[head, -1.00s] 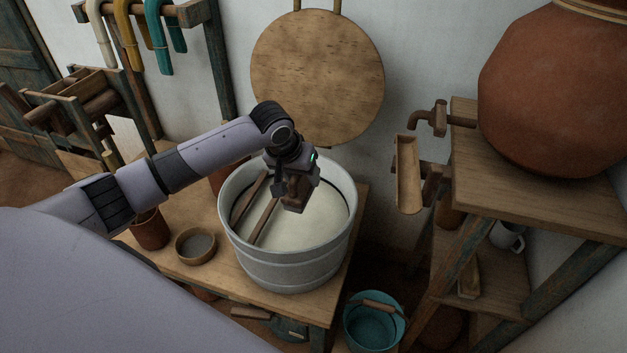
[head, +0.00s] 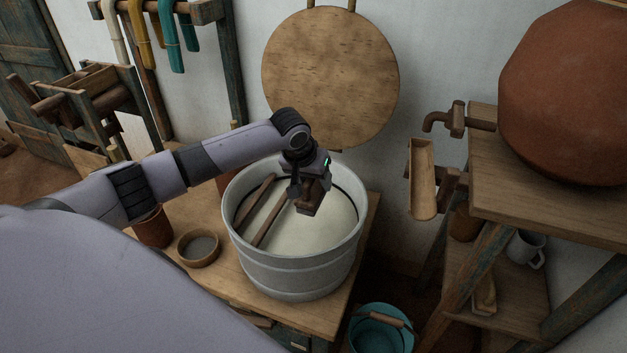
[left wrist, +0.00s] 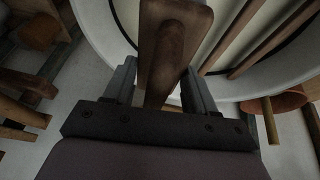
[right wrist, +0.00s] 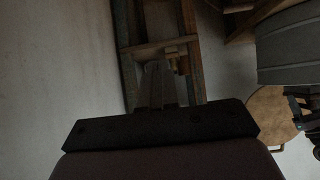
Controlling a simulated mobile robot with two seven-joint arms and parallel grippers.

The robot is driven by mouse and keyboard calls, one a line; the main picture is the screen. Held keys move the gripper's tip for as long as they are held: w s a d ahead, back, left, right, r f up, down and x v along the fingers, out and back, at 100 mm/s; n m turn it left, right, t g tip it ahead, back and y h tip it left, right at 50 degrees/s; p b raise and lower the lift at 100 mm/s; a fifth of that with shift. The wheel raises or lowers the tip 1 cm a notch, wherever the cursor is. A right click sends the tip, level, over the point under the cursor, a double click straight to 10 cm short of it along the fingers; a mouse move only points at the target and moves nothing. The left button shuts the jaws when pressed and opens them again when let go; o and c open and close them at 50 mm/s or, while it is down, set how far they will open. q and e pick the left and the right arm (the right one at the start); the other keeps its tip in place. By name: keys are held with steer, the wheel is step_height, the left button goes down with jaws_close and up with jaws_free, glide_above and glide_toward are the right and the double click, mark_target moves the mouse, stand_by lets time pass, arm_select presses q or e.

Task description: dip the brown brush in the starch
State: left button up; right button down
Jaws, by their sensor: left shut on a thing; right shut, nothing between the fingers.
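The brown brush (head: 310,198) is in my left gripper (head: 306,180), which is shut on it over the grey tub (head: 295,272). The brush (left wrist: 176,40) also shows between the fingers of my left gripper (left wrist: 165,88) in the left wrist view. The pale starch (head: 325,222) fills the tub below the rim. The brush hangs inside the rim's outline, over the starch; I cannot tell whether its lower end touches the surface. My right gripper (right wrist: 156,82) is shut and empty in the right wrist view, away from the tub.
Two wooden sticks (head: 270,221) lie across the tub's left part. A small bowl (head: 199,249) and a brown pot (head: 153,229) stand left of it on the wooden table (head: 215,284). A teal bucket (head: 382,331) is below right. A shelf with a large clay jar (head: 570,95) stands at right.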

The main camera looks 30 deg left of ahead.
arm_select(q)
step_height(320, 180, down, 4)
steer(key=shift+r+b, duration=0.2)
steer(key=shift+b, duration=0.2)
step_height(320, 180, down, 8)
steer(key=b, duration=0.3)
steer(key=shift+f+b, duration=0.25)
steer(key=shift+b, duration=0.05)
steer(key=shift+r, duration=0.15)
stand_by(0.9)
